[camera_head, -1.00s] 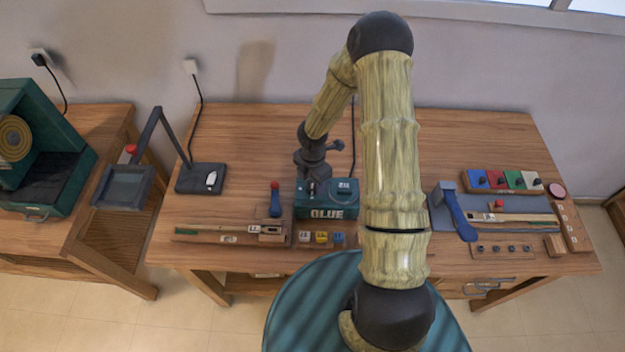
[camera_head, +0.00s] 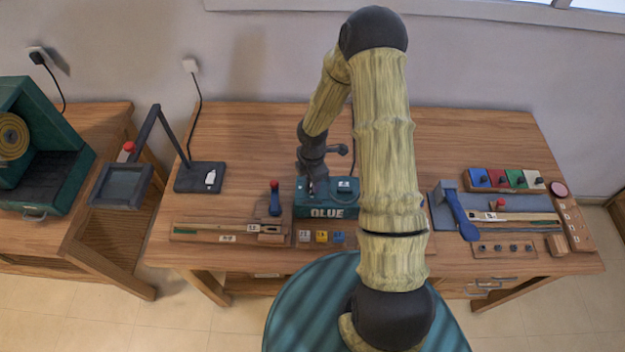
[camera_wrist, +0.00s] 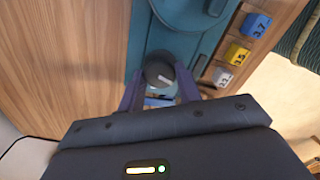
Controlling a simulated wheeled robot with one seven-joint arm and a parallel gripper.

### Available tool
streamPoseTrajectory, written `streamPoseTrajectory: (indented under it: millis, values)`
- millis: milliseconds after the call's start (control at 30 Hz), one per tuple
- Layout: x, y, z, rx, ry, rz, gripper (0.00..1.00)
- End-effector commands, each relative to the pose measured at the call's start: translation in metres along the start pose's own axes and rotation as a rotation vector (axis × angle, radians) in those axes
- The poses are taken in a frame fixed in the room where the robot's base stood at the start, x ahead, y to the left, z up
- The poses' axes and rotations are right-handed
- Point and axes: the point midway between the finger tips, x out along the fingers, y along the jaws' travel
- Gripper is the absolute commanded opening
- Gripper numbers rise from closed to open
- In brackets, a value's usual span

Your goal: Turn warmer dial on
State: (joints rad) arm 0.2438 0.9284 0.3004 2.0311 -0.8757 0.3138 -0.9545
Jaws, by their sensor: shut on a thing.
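The teal glue warmer box (camera_head: 325,212), lettered GLUE, stands on the wooden table. In the wrist view its teal top (camera_wrist: 185,40) fills the upper middle. The black round warmer dial (camera_wrist: 158,72) with a white mark sits between the fingers of my gripper (camera_wrist: 160,88). The fingers are shut on the dial, one on each side. In the head view my gripper (camera_head: 318,187) is over the left part of the box, and the dial is hidden there.
Small white, yellow and blue blocks (camera_head: 321,237) sit in front of the box. A black stand (camera_head: 200,178) is farther left. A row of coloured tiles (camera_head: 505,180) lies at the right. Bare table lies behind the box.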

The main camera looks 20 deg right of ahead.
Motion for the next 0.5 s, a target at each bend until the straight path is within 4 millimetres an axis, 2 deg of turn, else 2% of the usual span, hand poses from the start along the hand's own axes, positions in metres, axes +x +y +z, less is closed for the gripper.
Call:
streamPoseTrajectory:
  millis: [500]
  values:
    - [0.0007,0.0014,0.0001,0.487,-0.001,0.004,0.11]
